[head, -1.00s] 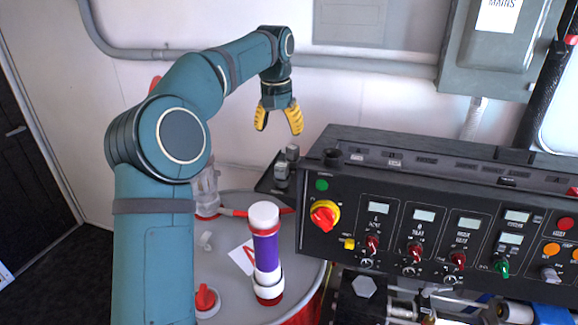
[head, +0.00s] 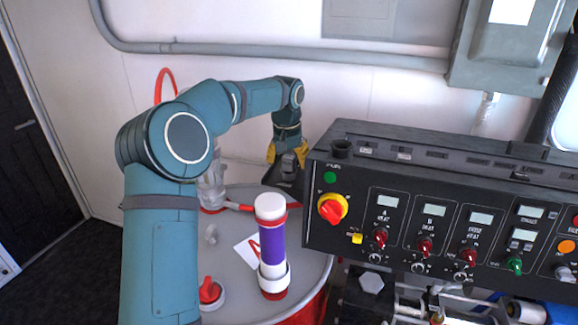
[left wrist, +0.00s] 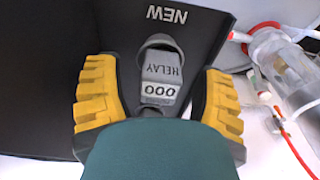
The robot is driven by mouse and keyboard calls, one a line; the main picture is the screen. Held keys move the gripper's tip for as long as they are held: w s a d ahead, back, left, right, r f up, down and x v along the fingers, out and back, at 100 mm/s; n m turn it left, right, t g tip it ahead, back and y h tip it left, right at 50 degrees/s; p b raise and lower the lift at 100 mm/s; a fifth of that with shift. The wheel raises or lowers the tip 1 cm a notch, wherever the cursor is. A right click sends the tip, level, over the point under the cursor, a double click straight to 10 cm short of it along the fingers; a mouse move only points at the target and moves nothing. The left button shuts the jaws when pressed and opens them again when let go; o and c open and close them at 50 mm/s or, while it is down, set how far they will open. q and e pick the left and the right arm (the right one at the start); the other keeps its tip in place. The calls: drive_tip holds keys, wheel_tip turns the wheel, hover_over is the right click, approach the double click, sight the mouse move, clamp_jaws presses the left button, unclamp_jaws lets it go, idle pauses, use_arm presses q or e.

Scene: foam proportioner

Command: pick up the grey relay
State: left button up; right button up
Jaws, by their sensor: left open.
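The grey relay (left wrist: 162,72) stands in a black tray marked "NEW" (left wrist: 200,22). In the left wrist view its label reads "RELAY" upside down, with a white patch below. My left gripper (left wrist: 160,100) is open, with one yellow finger on each side of the relay and a gap on both sides. In the head view the gripper (head: 287,152) is lowered over the tray, and a grey relay body (head: 289,164) shows between its fingers. A small grey part lower in the wrist view is mostly hidden by my gripper. My right gripper is not in view.
The black control panel (head: 400,200) stands close on the right of the tray. A purple and white cylinder (head: 271,245) stands on the grey drum top (head: 318,265) in front. A clear vessel (head: 213,185) with red tubing is to the left.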

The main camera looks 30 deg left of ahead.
sight(289, 156)
use_arm(q)
clamp_jaws()
idle(0.4)
wheel_tip(289, 156, up, 9)
drive_tip(key=shift+r+p, duration=0.15)
drive_tip(key=shift+p, duration=0.8)
wheel_tip(289, 156, up, 6)
drive_tip(key=p, duration=0.4)
drive_tip(key=shift+f, duration=0.2)
